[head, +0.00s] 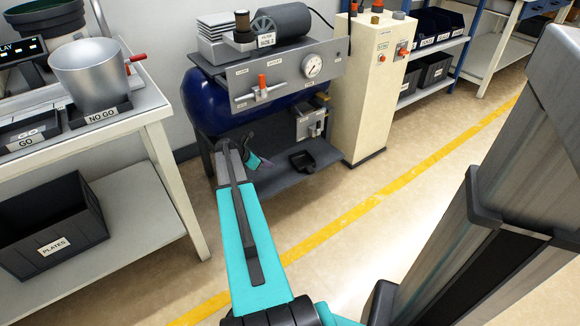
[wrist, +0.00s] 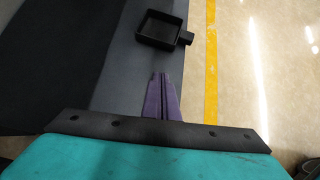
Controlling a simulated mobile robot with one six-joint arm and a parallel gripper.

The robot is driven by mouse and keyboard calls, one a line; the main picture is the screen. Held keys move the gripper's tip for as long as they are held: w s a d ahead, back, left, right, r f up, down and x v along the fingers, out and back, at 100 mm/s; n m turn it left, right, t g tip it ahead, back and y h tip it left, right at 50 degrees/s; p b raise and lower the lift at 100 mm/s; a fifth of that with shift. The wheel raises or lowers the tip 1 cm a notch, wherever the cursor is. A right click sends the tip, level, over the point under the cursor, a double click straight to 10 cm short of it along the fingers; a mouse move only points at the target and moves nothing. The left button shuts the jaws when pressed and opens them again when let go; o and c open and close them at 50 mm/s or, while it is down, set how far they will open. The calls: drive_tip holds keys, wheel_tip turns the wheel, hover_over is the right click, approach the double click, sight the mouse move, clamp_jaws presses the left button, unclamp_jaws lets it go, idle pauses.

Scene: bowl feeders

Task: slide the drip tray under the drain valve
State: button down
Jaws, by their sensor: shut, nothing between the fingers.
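The drip tray (head: 302,162), a small black square tray with a short handle, sits on the grey lower shelf below the blue tank. The wrist view shows the tray (wrist: 160,28) ahead of my fingertips, its handle (wrist: 185,38) pointing right toward the shelf edge. My gripper (wrist: 160,76) has purple fingers, shut and empty, apart from the tray. In the head view my gripper (head: 256,161) is partly hidden by my arm, left of the tray. I cannot clearly make out the drain valve; the tank's underside (head: 240,128) is dark and partly hidden.
The blue tank (head: 213,103) and its panel overhang the shelf (head: 285,180). A small grey box (head: 310,122) hangs above the tray. A cream cabinet (head: 362,90) stands to the right, a white bench (head: 150,100) to the left. The floor in front, with a yellow line, is clear.

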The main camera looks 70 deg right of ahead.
drive_tip(key=shift+s+d, duration=0.2)
drive_tip(key=shift+s, duration=0.05)
drive_tip(key=b, duration=0.4)
approach(295, 167)
drive_tip(key=f, duration=0.3)
drive_tip(key=shift+a+f, duration=0.3)
drive_tip(key=shift+f, duration=0.05)
drive_tip(key=d, duration=0.1)
drive_tip(key=s+d+b, duration=0.1)
drive_tip(key=shift+s+d, duration=0.2)
drive_tip(key=shift+d, duration=0.05)
drive_tip(key=shift+s+d+r, duration=0.15)
drive_tip(key=shift+s+d, duration=0.2)
drive_tip(key=shift+d, duration=0.15)
drive_tip(key=shift+w, duration=0.1)
